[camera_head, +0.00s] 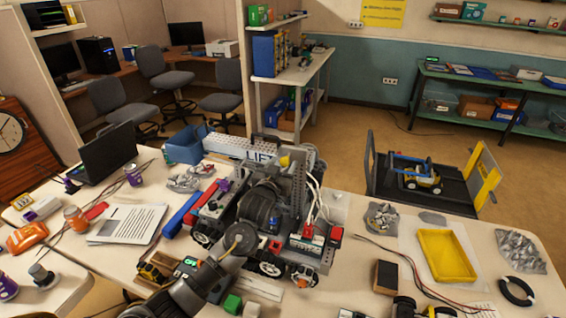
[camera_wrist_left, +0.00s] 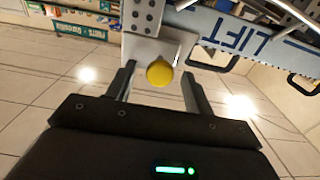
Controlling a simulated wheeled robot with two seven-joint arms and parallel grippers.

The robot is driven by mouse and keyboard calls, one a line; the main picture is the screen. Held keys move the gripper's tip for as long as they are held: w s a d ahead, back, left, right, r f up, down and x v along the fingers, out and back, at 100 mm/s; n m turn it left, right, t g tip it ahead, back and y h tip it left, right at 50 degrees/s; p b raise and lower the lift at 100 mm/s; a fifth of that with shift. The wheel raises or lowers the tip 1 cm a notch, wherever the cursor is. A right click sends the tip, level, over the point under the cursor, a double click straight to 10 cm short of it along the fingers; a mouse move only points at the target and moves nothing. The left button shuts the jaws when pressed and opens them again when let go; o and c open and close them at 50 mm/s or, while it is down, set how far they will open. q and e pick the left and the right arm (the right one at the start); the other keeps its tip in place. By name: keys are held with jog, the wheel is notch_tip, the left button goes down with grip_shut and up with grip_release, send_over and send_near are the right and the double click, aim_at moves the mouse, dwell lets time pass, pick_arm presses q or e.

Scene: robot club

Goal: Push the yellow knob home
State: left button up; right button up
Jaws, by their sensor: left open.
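The yellow knob (camera_wrist_left: 160,73) sticks out from a pale plate on the grey robot model (camera_head: 325,262), beside the blue "LIFT" lettering. It also shows in the head view as a small yellow spot (camera_head: 285,161) near the top of the model. My left gripper (camera_wrist_left: 159,84) is open, with one finger on each side of the knob in the left wrist view. Whether the fingers touch the knob cannot be told. In the head view my left arm reaches up over the model and hides part of it. My right gripper is not in view.
The model stands on a cluttered white table. A yellow tray (camera_head: 421,258) lies to its right, a blue bin (camera_head: 186,147) and a laptop (camera_head: 108,156) to its left. Loose cables and crumpled foil lie about. Tiled floor shows beyond the knob in the left wrist view.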

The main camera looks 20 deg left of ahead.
aim_at(284, 163)
pick_arm(q)
jog(key=shift+w, duration=0.25)
grip_shut()
jog(key=shift+w+b, duration=0.6)
jog(key=shift+w, duration=0.65)
jog(key=shift+s+r, duration=0.1)
jog(key=shift+r, duration=0.05)
jog(key=shift+c, duration=2)
grip_release()
jog(key=o, duration=0.4)
jog(key=shift+w+d+f, duration=0.1)
jog(key=shift+w+f, duration=0.1)
jog(key=shift+w, duration=0.05)
